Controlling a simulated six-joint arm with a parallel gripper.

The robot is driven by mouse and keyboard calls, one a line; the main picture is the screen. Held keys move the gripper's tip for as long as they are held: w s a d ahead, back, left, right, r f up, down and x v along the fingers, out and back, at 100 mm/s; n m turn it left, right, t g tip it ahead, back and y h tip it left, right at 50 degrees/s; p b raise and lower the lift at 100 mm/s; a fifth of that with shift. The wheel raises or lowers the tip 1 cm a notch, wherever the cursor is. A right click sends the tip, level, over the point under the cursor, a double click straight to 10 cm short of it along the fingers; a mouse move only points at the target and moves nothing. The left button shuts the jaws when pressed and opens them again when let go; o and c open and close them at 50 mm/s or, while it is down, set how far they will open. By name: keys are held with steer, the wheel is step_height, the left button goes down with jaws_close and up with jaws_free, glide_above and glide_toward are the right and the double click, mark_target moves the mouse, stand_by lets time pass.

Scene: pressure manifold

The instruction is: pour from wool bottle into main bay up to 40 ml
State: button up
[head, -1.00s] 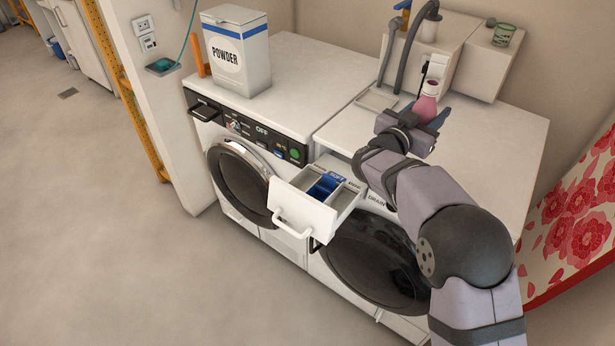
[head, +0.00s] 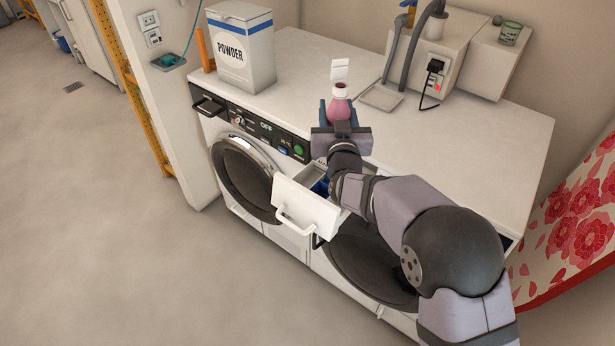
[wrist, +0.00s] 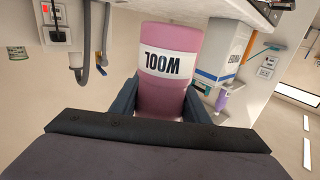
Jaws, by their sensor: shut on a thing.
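The wool bottle (head: 340,108) is pink with a white flip cap standing open at its top. My gripper (head: 341,128) is shut on it and holds it upright above the worktop, behind the drawer. In the wrist view the bottle (wrist: 167,70) sits between both fingers, and its WOOL label shows upside down. The detergent drawer (head: 303,214) is pulled out from the machine front. My gripper and forearm hide most of its compartments, including the main bay; only a bit of the blue insert (head: 320,187) shows.
A white POWDER box (head: 243,55) stands at the worktop's back left. The right of the worktop (head: 470,150) is clear. A floral cloth hangs at the far right.

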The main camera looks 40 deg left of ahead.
steer(key=s+a+f+n+g+y, duration=0.3)
steer(key=s+n+g, duration=0.1)
steer(key=s, duration=0.3)
steer(key=s+a+f+n+g+y, duration=0.3)
steer(key=s+a+n+g, duration=0.1)
steer(key=s+g, duration=0.3)
steer(key=shift+s, duration=0.7)
steer(key=shift+r+p, duration=0.2)
steer(key=shift+p, duration=0.5)
steer(key=shift+w+f+m+g+h+p, duration=0.15)
steer(key=shift+w+f+m+h+p, duration=0.1)
steer(key=shift+f+m+p, duration=0.85)
steer(key=shift+w+f+m+g+h+p, duration=0.2)
steer(key=shift+f+m+p, duration=0.5)
steer(key=shift+m+p, duration=0.65)
steer(key=shift+w+m+p, duration=0.1)
steer(key=shift+m+p, duration=0.35)
steer(key=shift+p, duration=0.2)
steer(key=shift+w+f+m+h+p, duration=0.1)
steer(key=shift+f+m+h+p, duration=0.15)
steer(key=shift+m+p, duration=0.15)
steer(key=shift+s+f+m+g+p, duration=0.3)
steer(key=shift+m+g+p, duration=0.15)
steer(key=shift+m+p, duration=0.15)
steer(key=shift+s+r+m+g+p, duration=0.35)
steer(key=shift+m+p, duration=0.35)
steer(key=shift+p, duration=0.45)
